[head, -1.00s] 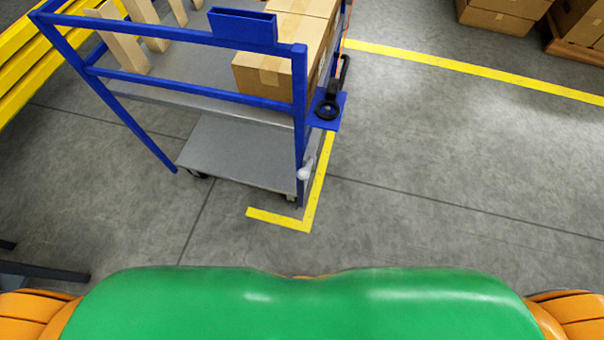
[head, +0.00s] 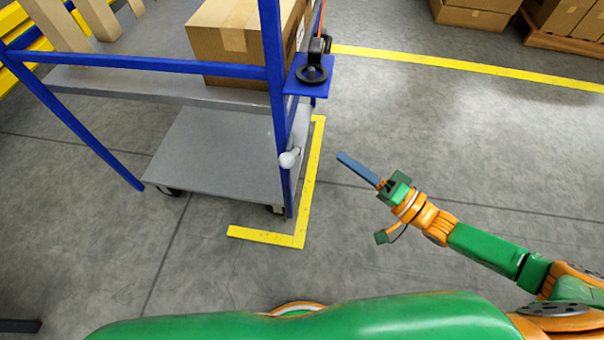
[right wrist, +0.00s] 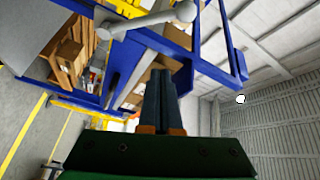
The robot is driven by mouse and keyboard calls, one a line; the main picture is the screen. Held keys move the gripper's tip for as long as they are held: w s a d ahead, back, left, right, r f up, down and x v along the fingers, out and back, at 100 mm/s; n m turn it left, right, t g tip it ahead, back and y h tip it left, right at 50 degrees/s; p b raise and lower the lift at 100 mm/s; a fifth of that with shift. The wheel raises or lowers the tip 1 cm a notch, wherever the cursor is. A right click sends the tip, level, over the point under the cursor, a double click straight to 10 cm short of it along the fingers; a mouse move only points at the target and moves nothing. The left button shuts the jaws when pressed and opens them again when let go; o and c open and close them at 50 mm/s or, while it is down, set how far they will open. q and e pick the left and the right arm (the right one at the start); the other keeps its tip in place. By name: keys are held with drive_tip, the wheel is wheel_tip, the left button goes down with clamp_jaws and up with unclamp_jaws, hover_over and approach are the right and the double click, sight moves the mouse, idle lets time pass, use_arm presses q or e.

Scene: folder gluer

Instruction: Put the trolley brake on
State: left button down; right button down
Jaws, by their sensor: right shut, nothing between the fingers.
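The blue and grey trolley (head: 212,156) stands on the floor left of centre in the head view. A pale grey knob (head: 289,159), which looks like the brake lever's end, sits low on its right front post. In the right wrist view a grey lever with a round end (right wrist: 143,24) crosses the top, beyond the fingers. My right gripper (head: 343,157) is to the right of the knob, apart from it, with its fingers shut and empty. The fingers also show in the right wrist view (right wrist: 166,75). My left gripper is not in view.
Cardboard boxes (head: 228,42) sit on the trolley's upper shelf. A blue bracket with a black round-ended device (head: 311,73) juts out above the knob. Yellow tape (head: 304,205) marks the floor beside the trolley. The floor to the right is clear up to boxes at the back.

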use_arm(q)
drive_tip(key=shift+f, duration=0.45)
use_arm(e)
drive_tip(key=shift+s+a+r+m+y, duration=0.2)
drive_tip(key=shift+s+r+m+y, duration=0.1)
drive_tip(key=shift+s+r+y, duration=0.35)
drive_tip(key=shift+w+r, duration=0.1)
drive_tip(key=shift+w, duration=0.05)
use_arm(q)
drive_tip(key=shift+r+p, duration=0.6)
drive_tip(key=shift+p, duration=0.1)
use_arm(e)
drive_tip(key=w+a, duration=0.3)
drive_tip(key=a, duration=0.6)
